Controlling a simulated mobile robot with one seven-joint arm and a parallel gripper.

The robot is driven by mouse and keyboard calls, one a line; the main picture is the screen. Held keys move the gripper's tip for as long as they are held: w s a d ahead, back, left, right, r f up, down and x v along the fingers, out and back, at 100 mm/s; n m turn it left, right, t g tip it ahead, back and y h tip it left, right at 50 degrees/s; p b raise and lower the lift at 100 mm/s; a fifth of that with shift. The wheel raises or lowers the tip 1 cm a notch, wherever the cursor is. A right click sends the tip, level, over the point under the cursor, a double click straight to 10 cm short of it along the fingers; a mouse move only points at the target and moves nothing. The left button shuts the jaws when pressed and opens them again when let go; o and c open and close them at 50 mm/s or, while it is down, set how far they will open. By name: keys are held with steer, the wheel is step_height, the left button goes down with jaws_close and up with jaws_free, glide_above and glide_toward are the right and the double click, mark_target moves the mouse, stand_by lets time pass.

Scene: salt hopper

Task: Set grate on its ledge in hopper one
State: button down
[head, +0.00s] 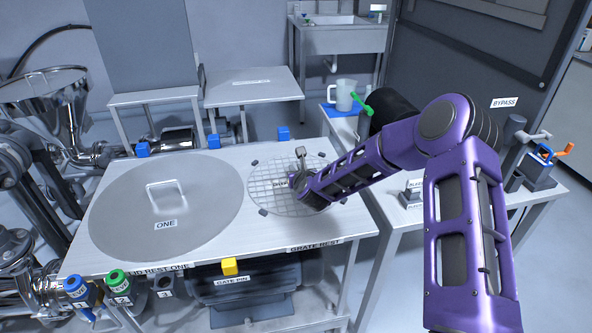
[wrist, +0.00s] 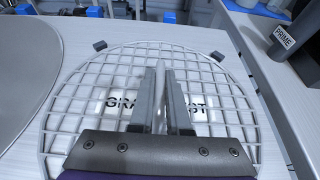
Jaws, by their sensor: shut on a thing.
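The grate (head: 262,184), a round light wire mesh, lies flat on the steel table's grate rest, between small dark blocks. It also fills much of the wrist view (wrist: 75,115), with the rest's lettering showing through the mesh. My gripper (head: 297,181) is over the grate's middle, shut on its upright handle (wrist: 160,100), which shows as a thin pale strip between the fingers. My arm covers the grate's right part in the head view. A shiny steel hopper funnel (head: 62,98) stands at the far left; I see no number on it.
A large round lid (head: 118,205) marked ONE, with a loop handle, lies left of the grate. A yellow gate pin (head: 229,266) is at the table's front edge. Blue blocks (head: 214,141) line the back edge. A side table (head: 400,235) and bypass valve (head: 541,165) stand at right.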

steer(key=c, duration=0.9)
jaws_free()
